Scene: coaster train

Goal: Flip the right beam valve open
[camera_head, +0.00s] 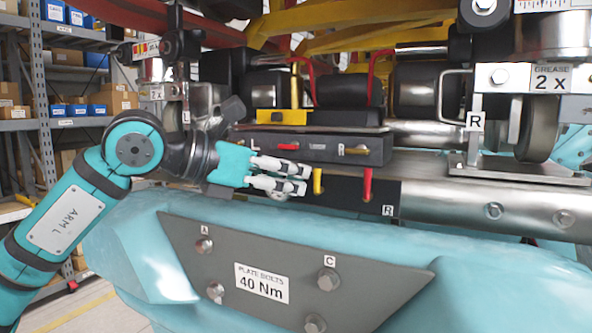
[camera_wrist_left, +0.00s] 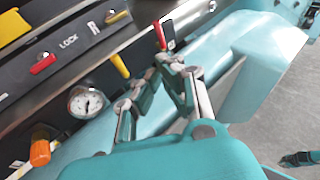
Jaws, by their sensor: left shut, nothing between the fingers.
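A red lever (camera_head: 367,184) hangs down from the dark beam front, just above and left of an R tag (camera_head: 388,210); I take it for the right beam valve. It shows in the left wrist view (camera_wrist_left: 160,35) beyond my fingertips. A yellow lever (camera_head: 317,181) hangs to its left and also shows in the left wrist view (camera_wrist_left: 120,66). My left gripper (camera_head: 303,179) is shut and empty, its tips beside the yellow lever and short of the red one. The fingers also show in the left wrist view (camera_wrist_left: 176,66). I cannot tell whether they touch the yellow lever.
A dark lock box (camera_head: 310,155) with a red and a yellow handle sits above the levers. A bolted plate (camera_head: 200,265) lies below on the teal body. A gauge (camera_wrist_left: 86,101) and an orange knob (camera_wrist_left: 40,150) sit along the beam. Shelves (camera_head: 60,125) stand behind left.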

